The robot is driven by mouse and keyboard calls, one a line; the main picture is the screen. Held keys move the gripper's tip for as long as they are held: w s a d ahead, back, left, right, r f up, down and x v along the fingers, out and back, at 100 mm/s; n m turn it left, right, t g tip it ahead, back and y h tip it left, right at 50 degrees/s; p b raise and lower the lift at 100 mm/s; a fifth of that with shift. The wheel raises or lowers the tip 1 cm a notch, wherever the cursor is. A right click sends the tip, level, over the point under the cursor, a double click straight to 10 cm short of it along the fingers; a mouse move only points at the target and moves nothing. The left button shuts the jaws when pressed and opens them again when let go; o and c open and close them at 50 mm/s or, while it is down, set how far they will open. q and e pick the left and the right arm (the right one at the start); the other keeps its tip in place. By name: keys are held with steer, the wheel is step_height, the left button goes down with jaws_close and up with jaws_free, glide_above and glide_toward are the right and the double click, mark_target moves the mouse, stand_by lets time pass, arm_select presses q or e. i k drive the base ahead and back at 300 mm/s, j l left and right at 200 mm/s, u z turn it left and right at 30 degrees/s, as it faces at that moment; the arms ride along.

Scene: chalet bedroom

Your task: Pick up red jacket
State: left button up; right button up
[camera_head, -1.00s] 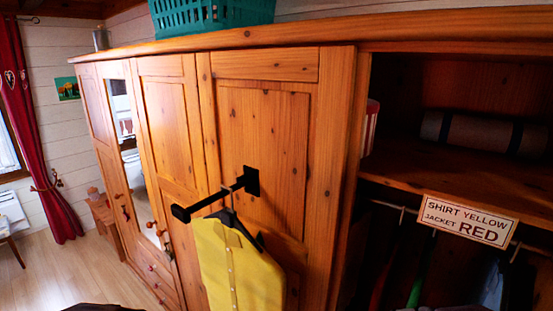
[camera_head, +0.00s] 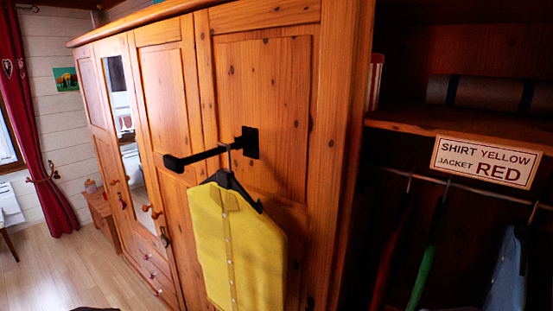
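A dark red garment (camera_head: 388,262), seen narrow and edge-on, hangs from a hook on the rail in the open wardrobe section at the right. It may be the red jacket; its lower part is cut off by the frame. A green garment (camera_head: 425,262) hangs just right of it, and a blue-grey garment (camera_head: 508,270) hangs farther right. A sign (camera_head: 487,161) reading "SHIRT YELLOW JACKET RED" is on the shelf edge above the rail. Neither gripper can be made out in the head view.
A yellow shirt (camera_head: 240,250) hangs on a black hanger from a black bracket (camera_head: 215,152) sticking out of the wardrobe door (camera_head: 262,100). A rolled mat (camera_head: 490,93) lies on the shelf (camera_head: 410,122) above the garments. Open wooden floor (camera_head: 60,270) is at the left.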

mark_target(392, 249)
steer(key=i+j+z, duration=0.15)
steer(key=j+z, duration=0.15)
steer(key=z, duration=0.15)
steer(key=i+j+z, duration=0.1)
steer(key=j+z, duration=1.05)
steer(key=z, duration=0.15)
steer(key=k+j+u, duration=0.1)
steer(key=u, duration=0.4)
steer(key=j+u, duration=0.2)
steer(key=u, duration=0.3)
